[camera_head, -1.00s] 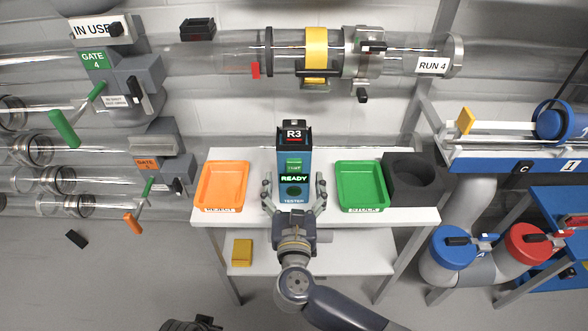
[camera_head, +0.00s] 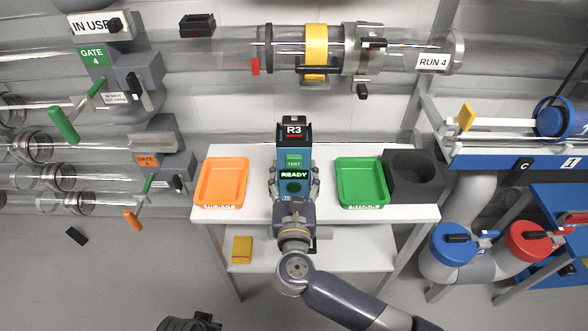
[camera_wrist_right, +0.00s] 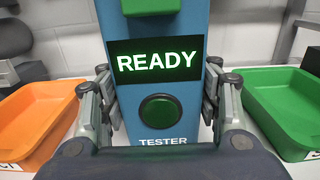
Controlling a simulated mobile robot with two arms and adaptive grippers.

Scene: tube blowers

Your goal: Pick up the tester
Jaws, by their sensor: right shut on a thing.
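The tester (camera_head: 293,160) is an upright blue box with a black top marked R3, a green TEST panel and a lit READY display. It stands on the white table between two trays. My right gripper (camera_head: 294,187) is shut on the tester's lower part, one finger on each side. In the right wrist view the tester (camera_wrist_right: 158,85) fills the middle, with a round green button below READY, and the fingers of the gripper (camera_wrist_right: 160,105) flank it. The tester's base is hidden behind the gripper. At the bottom edge a dark part (camera_head: 190,322) shows, perhaps my left gripper, too cut off to tell.
An orange tray (camera_head: 203,203) stands left of the tester and a green tray (camera_head: 343,203) right of it. A dark block with a round hole (camera_head: 393,193) is beside the green tray. A yellow block (camera_head: 242,250) lies on the lower shelf. Clear tubes run behind the table.

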